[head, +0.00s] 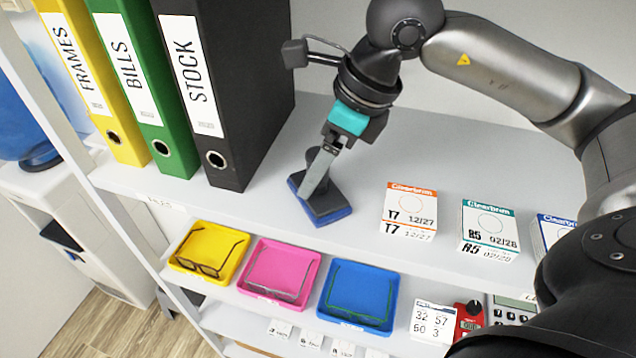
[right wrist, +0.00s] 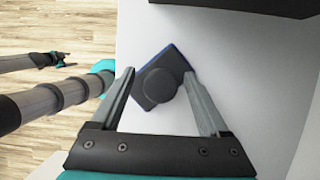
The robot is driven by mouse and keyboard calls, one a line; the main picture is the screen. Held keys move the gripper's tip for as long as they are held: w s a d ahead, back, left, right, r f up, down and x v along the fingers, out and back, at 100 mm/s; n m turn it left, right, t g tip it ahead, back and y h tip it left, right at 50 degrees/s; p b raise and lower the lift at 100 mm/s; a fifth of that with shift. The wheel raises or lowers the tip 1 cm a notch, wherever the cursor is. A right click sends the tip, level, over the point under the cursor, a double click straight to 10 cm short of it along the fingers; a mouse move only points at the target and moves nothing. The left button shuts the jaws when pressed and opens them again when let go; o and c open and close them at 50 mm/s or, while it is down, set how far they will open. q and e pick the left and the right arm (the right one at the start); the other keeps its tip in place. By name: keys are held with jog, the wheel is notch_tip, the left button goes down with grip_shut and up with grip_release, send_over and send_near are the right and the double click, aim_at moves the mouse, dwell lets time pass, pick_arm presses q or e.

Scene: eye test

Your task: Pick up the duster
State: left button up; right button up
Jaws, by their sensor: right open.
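The duster (head: 328,212) is a dark block with a blue underside, standing on the white shelf top in front of the black binder. In the right wrist view the duster (right wrist: 172,68) shows a round dark knob on top and lies turned at an angle. My right gripper (head: 318,172) is over it, pointing down. In its wrist view the right gripper (right wrist: 158,75) is open, its fingers on either side of the knob, with no grip visible. Grey arm parts at the left of that view seem mine; a small dark end (right wrist: 62,60) may be my left gripper, too small to read.
Yellow, green and black binders (head: 205,90) stand left of the duster. Small boxes (head: 410,210) sit to its right. Yellow, pink and blue trays (head: 360,271) with glasses are on the lower shelf in front. Bare shelf lies between duster and boxes.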

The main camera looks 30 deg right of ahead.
jog(key=shift+f, duration=0.1)
grip_shut()
dwell(0.6)
